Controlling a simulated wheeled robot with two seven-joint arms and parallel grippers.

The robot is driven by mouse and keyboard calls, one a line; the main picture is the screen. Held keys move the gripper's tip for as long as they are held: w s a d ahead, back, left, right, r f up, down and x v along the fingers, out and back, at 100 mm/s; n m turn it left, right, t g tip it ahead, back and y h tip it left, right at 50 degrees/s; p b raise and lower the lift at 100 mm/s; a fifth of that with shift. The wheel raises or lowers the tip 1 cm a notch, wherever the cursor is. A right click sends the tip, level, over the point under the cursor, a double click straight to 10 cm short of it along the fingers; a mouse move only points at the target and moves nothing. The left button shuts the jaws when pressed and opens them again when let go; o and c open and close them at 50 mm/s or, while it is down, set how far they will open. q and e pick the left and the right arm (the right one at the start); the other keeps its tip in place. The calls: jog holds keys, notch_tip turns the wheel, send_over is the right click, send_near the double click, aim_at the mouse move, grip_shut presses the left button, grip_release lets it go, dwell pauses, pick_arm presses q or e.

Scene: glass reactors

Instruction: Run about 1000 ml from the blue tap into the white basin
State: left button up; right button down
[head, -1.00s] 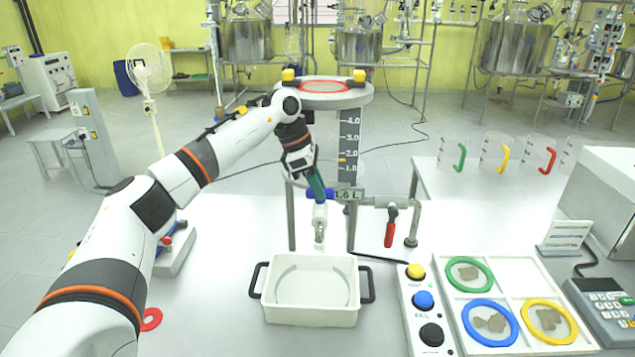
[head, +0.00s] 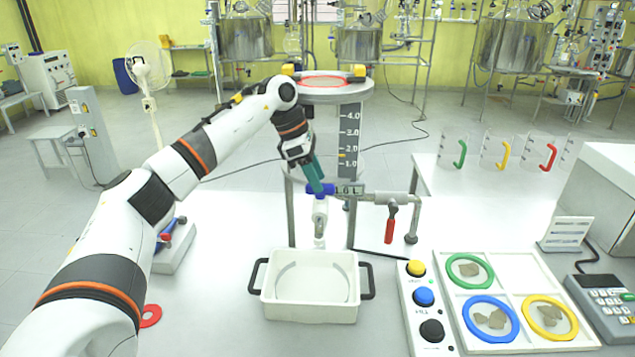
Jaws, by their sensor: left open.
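The white basin (head: 311,311) with dark side handles stands on the table, below the tap. The blue tap (head: 321,189) has a blue handle on a white body, with its spout (head: 320,238) pointing down over the basin. My left gripper (head: 317,183) is open, its teal fingers pointing down at the blue handle; I cannot tell whether they touch it. The fingers partly hide the handle. I cannot make out any water running. My right gripper is not in view.
A red-handled valve (head: 390,225) hangs on the pipe to the right. A button box (head: 427,310) and a tray with colored rings (head: 520,262) lie right of the basin. A scale marked 1.0 to 4.0 (head: 350,140) stands behind the tap.

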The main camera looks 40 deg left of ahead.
pick_arm(q)
jog(key=s+a+b, duration=0.2)
jog(key=s+a, duration=0.4)
jog(key=a, duration=0.4)
jog(key=shift+a, duration=0.15)
jog(key=shift+f, duration=0.15)
